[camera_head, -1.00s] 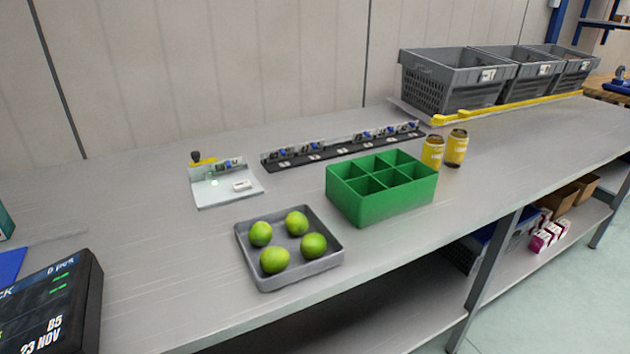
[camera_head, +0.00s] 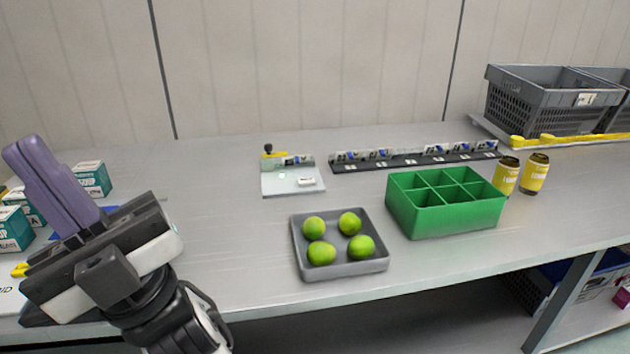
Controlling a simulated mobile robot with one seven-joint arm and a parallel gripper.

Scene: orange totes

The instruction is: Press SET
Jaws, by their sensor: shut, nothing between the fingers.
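No button with a readable SET label shows in this view. My gripper (camera_head: 27,152) is at the left, with its purple fingers together and empty, pointing up and left. It is in front of the left part of the bench, and the gripper body and arm cover the area where the dark display stood. A white panel edge (camera_head: 12,299) with partial dark lettering shows at the far left below the gripper. A small pale fixture plate (camera_head: 290,186) with a black knob, a yellow part and a small white piece lies on the bench at the back middle.
A grey tray (camera_head: 343,268) holds several green fruits. A green divided box (camera_head: 445,221), two yellow cans (camera_head: 535,175) and a black strip (camera_head: 415,162) stand to the right. Teal-and-white boxes (camera_head: 91,180) are behind my gripper. Grey crates (camera_head: 540,100) are at back right.

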